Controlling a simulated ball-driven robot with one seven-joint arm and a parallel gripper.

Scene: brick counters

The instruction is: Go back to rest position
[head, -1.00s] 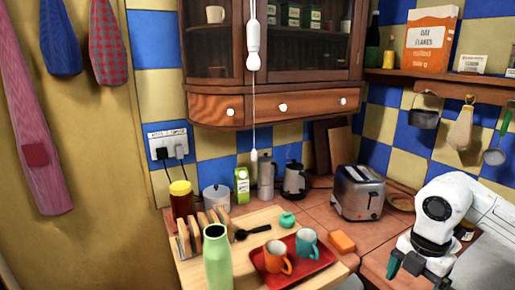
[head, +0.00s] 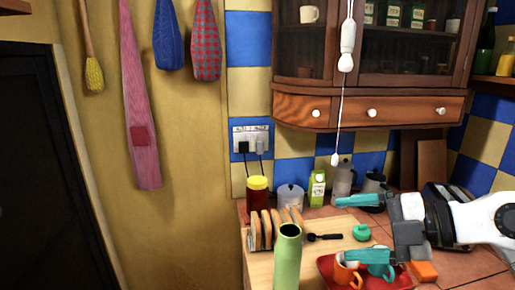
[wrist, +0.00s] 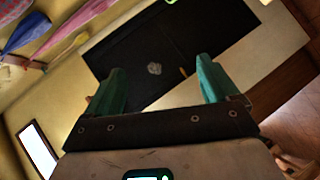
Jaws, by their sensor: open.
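My gripper (head: 366,228) is at the right of the head view, above the counter and pointing left. Its two teal fingers are apart with nothing between them. In the wrist view the gripper (wrist: 160,85) also shows spread, empty fingers, with a dark door (wrist: 185,45) beyond them. In the head view the fingers appear over the red tray (head: 325,266), with an orange mug (head: 345,273) and a teal mug (head: 380,270). I cannot tell the height between the lower finger and the mugs. The arm partly hides the toaster.
A green bottle (head: 287,258) and a toast rack (head: 262,232) stand on the wooden board. A jar (head: 257,192), a canister (head: 291,197) and a carton (head: 317,188) stand behind. A wall cabinet (head: 370,108) hangs above. An orange block (head: 423,271) lies right of the tray.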

